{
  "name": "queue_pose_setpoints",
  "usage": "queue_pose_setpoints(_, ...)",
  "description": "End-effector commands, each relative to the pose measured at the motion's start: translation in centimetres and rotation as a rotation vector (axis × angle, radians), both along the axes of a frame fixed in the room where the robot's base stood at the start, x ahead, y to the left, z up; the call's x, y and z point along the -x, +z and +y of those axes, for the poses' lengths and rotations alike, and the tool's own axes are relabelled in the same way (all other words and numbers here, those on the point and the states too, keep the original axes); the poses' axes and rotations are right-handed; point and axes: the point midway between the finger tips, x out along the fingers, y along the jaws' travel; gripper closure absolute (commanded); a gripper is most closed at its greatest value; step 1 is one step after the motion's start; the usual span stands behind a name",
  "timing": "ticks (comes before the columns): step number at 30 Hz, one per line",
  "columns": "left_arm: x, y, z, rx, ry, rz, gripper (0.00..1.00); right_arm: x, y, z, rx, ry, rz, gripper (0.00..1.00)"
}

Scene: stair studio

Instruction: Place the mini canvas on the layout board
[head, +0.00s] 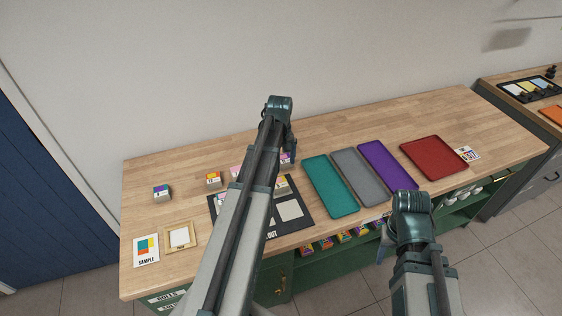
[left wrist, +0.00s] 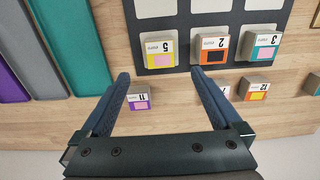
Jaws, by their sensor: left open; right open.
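The dark layout board (head: 300,223) with pale slots lies on the wooden counter, partly hidden by my left arm. In the left wrist view the board (left wrist: 183,14) carries mini canvases marked 5 (left wrist: 159,50), 2 (left wrist: 210,48) and 3 (left wrist: 260,45) in a row along one edge. A mini canvas marked 11 (left wrist: 139,98), purple and pink, sits on bare wood between the fingers of my open left gripper (left wrist: 160,75), nearer the left finger. My left gripper (head: 289,142) points down over the counter. My right gripper (head: 384,250) is open, low before the counter's front.
Teal (head: 329,186), grey (head: 359,176), purple (head: 388,166) and red (head: 434,157) trays lie right of the board. A sample card (head: 146,250) and small frame (head: 180,237) lie left. Another mini canvas, marked 12 (left wrist: 253,89), stands beside the right finger.

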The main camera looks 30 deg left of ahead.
Motion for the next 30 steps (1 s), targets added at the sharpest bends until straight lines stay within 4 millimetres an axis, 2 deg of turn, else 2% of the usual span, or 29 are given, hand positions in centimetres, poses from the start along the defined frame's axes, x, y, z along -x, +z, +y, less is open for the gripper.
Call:
queue_pose_setpoints(5,0.0,-0.1,-0.1,0.000,-0.001,0.000,0.01,0.0,-0.1,0.0,0.000,0.000,0.000,0.50)
queue_pose_setpoints(8,0.3,-0.1,-1.6,-0.002,-0.041,0.002,0.01,0.0,-0.1,0.0,0.000,0.000,0.000,0.50)
queue_pose_setpoints(11,1.4,-0.1,-6.1,-0.008,-0.169,0.011,0.01,0.0,-0.1,0.0,0.000,0.000,0.000,0.50)
queue_pose_setpoints(14,3.6,-0.1,-12.3,-0.021,-0.369,0.025,0.01,0.0,-0.1,0.0,0.000,0.000,0.000,0.50)
queue_pose_setpoints(15,4.7,-0.1,-14.9,-0.028,-0.459,0.031,0.01,0.0,-0.1,0.0,0.000,0.000,0.000,0.50)
queue_pose_setpoints(18,7.8,0.0,-20.4,-0.042,-0.673,0.047,0.01,0.0,-0.1,0.0,0.000,0.000,0.000,0.50)
queue_pose_setpoints(21,10.9,0.0,-24.6,-0.055,-0.862,0.060,0.01,0.0,-0.1,0.0,0.000,0.000,0.000,0.50)
queue_pose_setpoints(25,14.2,0.0,-28.1,-0.070,-1.049,0.074,0.01,0.0,-0.1,0.0,0.000,0.000,0.000,0.50)
queue_pose_setpoints(30,16.3,0.1,-30.2,-0.080,-1.176,0.085,0.01,0.0,-0.1,0.0,0.000,0.000,0.000,0.50)
